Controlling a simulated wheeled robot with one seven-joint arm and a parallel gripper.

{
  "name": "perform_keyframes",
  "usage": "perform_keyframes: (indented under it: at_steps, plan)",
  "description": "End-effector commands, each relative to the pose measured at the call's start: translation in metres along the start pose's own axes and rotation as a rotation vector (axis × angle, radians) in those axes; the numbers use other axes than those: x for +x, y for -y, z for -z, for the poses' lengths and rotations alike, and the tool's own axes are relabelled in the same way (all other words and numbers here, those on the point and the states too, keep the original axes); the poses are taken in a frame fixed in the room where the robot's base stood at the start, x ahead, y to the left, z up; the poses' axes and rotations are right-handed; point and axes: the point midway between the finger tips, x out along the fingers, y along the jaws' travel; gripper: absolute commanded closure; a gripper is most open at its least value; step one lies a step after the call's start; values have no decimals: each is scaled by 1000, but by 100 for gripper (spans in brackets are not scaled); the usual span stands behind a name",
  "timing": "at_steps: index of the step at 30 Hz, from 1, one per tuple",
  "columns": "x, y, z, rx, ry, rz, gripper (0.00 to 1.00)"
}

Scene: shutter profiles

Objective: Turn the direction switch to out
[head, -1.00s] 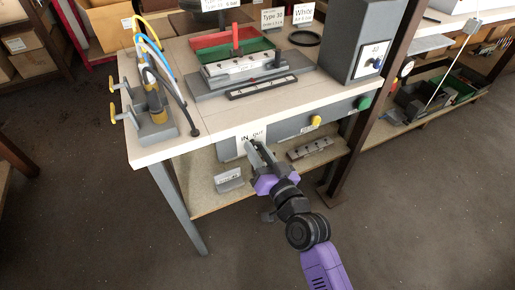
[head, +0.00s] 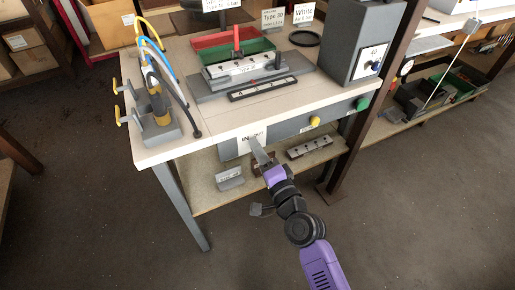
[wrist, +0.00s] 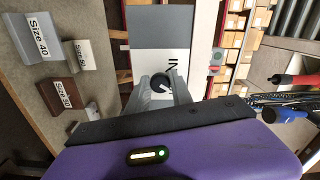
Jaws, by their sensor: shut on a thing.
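The direction switch (wrist: 160,81) is a small dark round knob on a white label in the wrist view. The label reads "IN" beside the knob; its OUT side is hidden there by my gripper. In the head view the white IN/OUT label (head: 246,139) is on the grey panel under the table's front edge, and my fingers cover the knob. My gripper (head: 257,144) reaches the label from the front. In the wrist view its two fingers (wrist: 163,92) are on either side of the knob, shut on it. Which way the knob points is not clear.
A yellow button (head: 315,121) and a green button (head: 362,104) are on the panel to the right. Below, a shelf (head: 215,193) holds size-labelled profile blocks (head: 229,178). A table leg (head: 183,205) stands at left. The floor in front is clear.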

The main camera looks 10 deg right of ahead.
Motion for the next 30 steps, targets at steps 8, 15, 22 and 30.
perform_keyframes:
  at_steps: [8,15,22,30]
  plan:
    - [0,0,1,159,-2,-2,100]
    - [0,-1,1,224,-2,-2,100]
    - [0,-1,1,240,-2,-2,100]
    - [0,-1,1,239,-2,-2,100]
